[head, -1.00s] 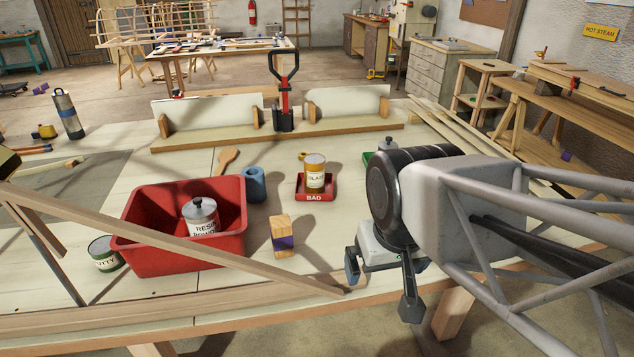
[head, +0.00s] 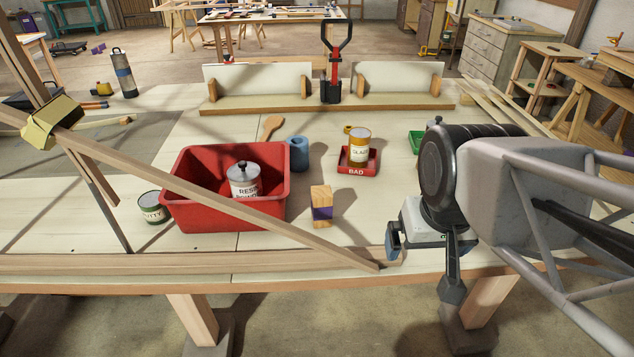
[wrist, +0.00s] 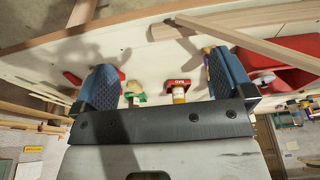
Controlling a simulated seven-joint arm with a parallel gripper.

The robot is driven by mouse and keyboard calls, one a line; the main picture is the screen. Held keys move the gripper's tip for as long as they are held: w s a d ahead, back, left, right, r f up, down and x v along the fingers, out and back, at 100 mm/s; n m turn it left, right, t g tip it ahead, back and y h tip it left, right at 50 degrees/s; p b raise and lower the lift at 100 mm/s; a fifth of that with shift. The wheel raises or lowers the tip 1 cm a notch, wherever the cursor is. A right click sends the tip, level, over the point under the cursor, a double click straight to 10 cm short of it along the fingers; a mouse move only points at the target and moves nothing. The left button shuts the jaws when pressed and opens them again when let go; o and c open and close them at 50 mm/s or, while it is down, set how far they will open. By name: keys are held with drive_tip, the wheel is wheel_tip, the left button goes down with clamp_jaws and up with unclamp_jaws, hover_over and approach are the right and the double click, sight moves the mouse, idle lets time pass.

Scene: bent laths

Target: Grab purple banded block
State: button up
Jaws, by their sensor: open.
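The purple banded block (head: 321,206) is a small upright wooden block with a purple band around its lower half. It stands on the pale bench right of the red bin. My gripper (head: 422,265) is open and empty, to the right of the block and nearer the bench's front edge, apart from it. In the wrist view the two blue-padded fingers of my gripper (wrist: 162,82) are spread wide. A sliver of wood beside the right finger there may be the block, mostly hidden.
A slanting lath (head: 250,217) comes down in front of the red bin (head: 225,215) and ends between block and front edge. A blue cylinder (head: 299,154) and a red tray (head: 358,168) bearing a glaze can (head: 359,147) stand behind the block. A green tray (head: 416,142) is farther right.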

drive_tip(key=shift+c, duration=0.3)
drive_tip(key=shift+c, duration=1.2)
drive_tip(key=m+g+y, duration=0.4)
drive_tip(key=m+y, duration=1)
drive_tip(key=m, duration=0.3)
approach(322, 207)
drive_tip(key=shift+w+a+f, duration=0.35)
drive_tip(key=shift+w+a, duration=0.15)
drive_tip(key=shift+w, duration=0.05)
drive_tip(key=shift+w+a+f, duration=0.3)
drive_tip(key=shift+w+a, duration=0.2)
drive_tip(key=shift+w, duration=0.1)
drive_tip(key=shift+x, duration=1.3)
